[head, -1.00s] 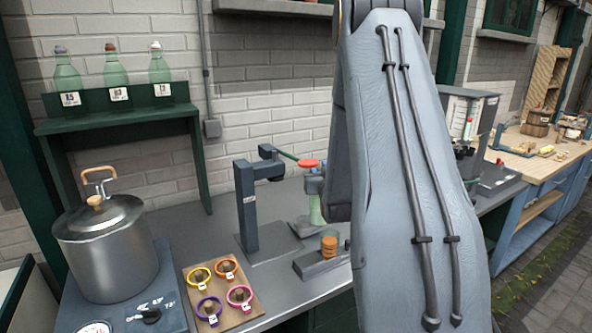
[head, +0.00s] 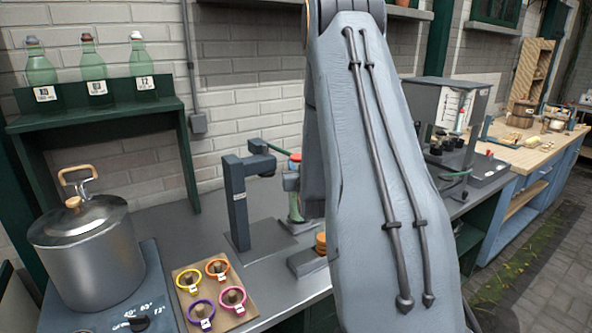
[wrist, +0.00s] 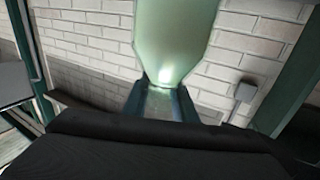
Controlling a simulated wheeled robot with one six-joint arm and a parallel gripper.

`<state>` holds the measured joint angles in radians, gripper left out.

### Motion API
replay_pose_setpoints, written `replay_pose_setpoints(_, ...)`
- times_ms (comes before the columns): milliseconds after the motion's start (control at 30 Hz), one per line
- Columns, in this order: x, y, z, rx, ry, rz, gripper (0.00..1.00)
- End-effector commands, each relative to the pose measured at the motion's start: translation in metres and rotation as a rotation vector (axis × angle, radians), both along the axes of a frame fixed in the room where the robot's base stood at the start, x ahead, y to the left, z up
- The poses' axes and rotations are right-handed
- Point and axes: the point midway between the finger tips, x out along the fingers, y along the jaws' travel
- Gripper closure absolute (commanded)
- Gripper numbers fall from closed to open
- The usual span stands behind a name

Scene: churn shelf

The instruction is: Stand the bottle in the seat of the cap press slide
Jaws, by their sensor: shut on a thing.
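The pale green glass bottle (wrist: 175,40) fills the top middle of the wrist view, between the two fingers of my gripper (wrist: 160,100). My gripper is shut on it. In the head view the bottle (head: 294,208) shows as a thin green strip beside my arm, looking upright, just right of the cap press (head: 237,200). The press is a dark grey post with an overhanging arm and a red-knobbed lever. The slide (head: 299,226) shows partly around the bottle's foot. My arm hides its right side, and I cannot tell whether the bottle touches the seat.
A block with an orange stack (head: 320,243) stands in front of the slide, close to my arm. A board with coloured rings (head: 215,290) and a steel pot (head: 85,245) are at left. Several green bottles stand on the green shelf (head: 95,118). Bare worktop lies left of the press.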

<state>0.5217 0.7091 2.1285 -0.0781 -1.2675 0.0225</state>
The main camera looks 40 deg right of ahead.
Motion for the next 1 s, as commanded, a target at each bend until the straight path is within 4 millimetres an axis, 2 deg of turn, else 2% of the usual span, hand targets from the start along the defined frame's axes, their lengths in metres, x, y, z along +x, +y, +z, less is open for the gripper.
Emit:
replay_pose_setpoints(100,0.0001,-0.0012,-0.0091,0.0,-0.001,-0.001,1.0)
replay_pose_setpoints(500,-0.0003,-0.0018,-0.0115,-0.001,-0.003,-0.002,1.0)
replay_pose_setpoints(533,-0.001,-0.0015,-0.0136,0.001,0.002,-0.002,0.73)
replay_pose_setpoints(633,-0.0011,-0.0015,-0.0128,0.001,0.002,-0.002,0.56)
replay_pose_setpoints(1000,-0.0011,-0.0015,-0.0099,0.0,0.001,-0.002,0.56)
